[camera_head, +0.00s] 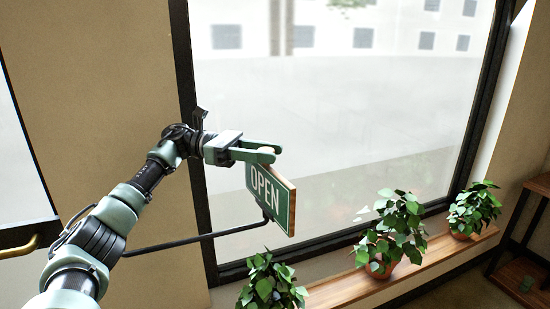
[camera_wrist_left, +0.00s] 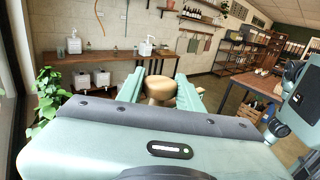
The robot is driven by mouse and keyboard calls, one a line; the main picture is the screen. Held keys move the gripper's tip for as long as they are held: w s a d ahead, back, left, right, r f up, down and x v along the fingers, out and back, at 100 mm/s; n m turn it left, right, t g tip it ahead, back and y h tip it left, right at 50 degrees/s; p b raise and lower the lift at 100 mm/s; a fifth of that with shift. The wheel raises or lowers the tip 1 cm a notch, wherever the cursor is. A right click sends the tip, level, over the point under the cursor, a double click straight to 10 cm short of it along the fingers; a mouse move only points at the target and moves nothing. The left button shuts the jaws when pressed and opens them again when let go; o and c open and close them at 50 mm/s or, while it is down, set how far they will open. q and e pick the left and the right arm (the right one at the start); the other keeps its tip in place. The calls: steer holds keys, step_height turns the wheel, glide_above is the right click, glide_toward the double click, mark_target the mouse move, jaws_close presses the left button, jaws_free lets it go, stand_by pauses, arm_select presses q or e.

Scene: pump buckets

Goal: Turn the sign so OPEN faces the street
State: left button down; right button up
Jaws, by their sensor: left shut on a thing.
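A green sign (camera_head: 266,192) with white OPEN lettering and a wooden edge hangs in front of the window. Its OPEN face is turned at a slant towards me and the room; its other face is hidden. A black bracket (camera_head: 228,232) reaches to its lower part. My left gripper (camera_head: 266,151) is shut at the top of the sign. In the left wrist view, a tan wooden knob (camera_wrist_left: 161,88) sits between my green fingers. My right gripper is not in view.
The large window (camera_head: 350,120) stands behind the sign. Potted plants (camera_head: 392,235) stand on the wooden sill (camera_head: 340,290) below. A dark shelf (camera_head: 522,270) is at the right. The left wrist view shows a room with a counter (camera_wrist_left: 110,62) and tables.

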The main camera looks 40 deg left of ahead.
arm_select(q)
steer(key=shift+a+r+m, duration=0.15)
steer(key=shift+r+m, duration=0.15)
steer(key=shift+r, duration=0.1)
steer(key=c, duration=1.2)
jaws_free()
steer(key=shift+o, duration=1.2)
steer(key=shift+f+g, duration=0.15)
steer(key=shift+g, duration=0.15)
step_height(320, 180, up, 20)
